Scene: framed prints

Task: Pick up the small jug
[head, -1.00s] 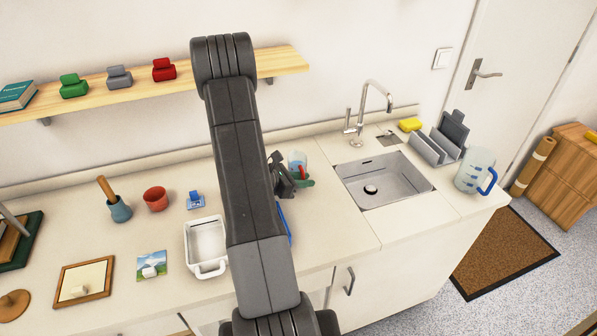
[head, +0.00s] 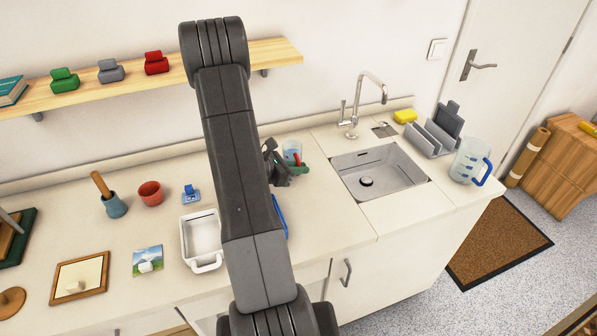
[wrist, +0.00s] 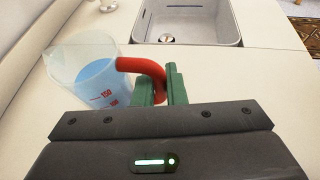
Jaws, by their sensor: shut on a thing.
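The small jug is clear with a red handle and blue contents. It shows in the wrist view (wrist: 90,75) and partly in the head view (head: 291,150), on the worktop side left of the sink. My gripper (wrist: 160,85) has green fingers shut on the jug's red handle, one on each side of it. In the head view my gripper (head: 300,169) is partly hidden behind my arm. The jug's base is hidden in the wrist view, so I cannot tell whether it touches the worktop.
A larger jug with a blue handle (head: 469,162) stands right of the sink (head: 400,180). A white dish (head: 201,235) and a red cup (head: 151,193) are on the left worktop (head: 330,225).

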